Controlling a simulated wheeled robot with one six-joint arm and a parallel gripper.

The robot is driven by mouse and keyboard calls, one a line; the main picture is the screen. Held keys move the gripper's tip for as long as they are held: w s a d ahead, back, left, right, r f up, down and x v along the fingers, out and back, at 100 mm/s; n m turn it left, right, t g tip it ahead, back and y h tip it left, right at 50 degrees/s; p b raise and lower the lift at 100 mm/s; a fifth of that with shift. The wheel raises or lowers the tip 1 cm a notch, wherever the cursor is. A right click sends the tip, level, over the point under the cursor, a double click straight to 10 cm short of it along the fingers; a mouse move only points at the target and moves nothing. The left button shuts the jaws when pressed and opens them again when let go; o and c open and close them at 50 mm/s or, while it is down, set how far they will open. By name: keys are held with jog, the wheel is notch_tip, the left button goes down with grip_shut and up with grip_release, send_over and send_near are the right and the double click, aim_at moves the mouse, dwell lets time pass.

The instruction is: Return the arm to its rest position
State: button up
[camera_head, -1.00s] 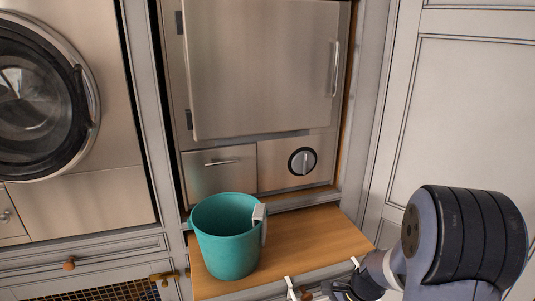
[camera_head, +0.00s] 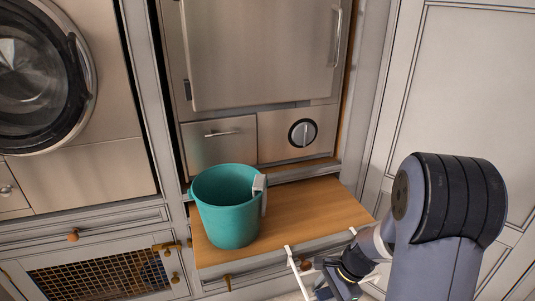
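My gripper (camera_head: 320,240) shows at the lower middle, in front of the wooden shelf's front edge. Its two pale fingers are spread wide apart with nothing seen between them. My arm comes in from the lower right, bent, with its dark rounded joint high. A teal bucket (camera_head: 228,220) stands upright on the wooden shelf (camera_head: 315,210), left of my gripper and apart from it. A grey block-like piece (camera_head: 260,187) sits at the bucket's right rim.
Behind the shelf is a steel cabinet (camera_head: 262,60) with its door closed, a small drawer (camera_head: 219,150) and a knob (camera_head: 303,132). A round-doored washer (camera_head: 35,80) stands at left, above a mesh-fronted cupboard (camera_head: 100,277). A grey panelled door (camera_head: 460,90) is close behind my arm at right.

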notch_tip(320, 180, up, 10)
jog(key=p, duration=0.6)
jog(key=shift+d, duration=0.1)
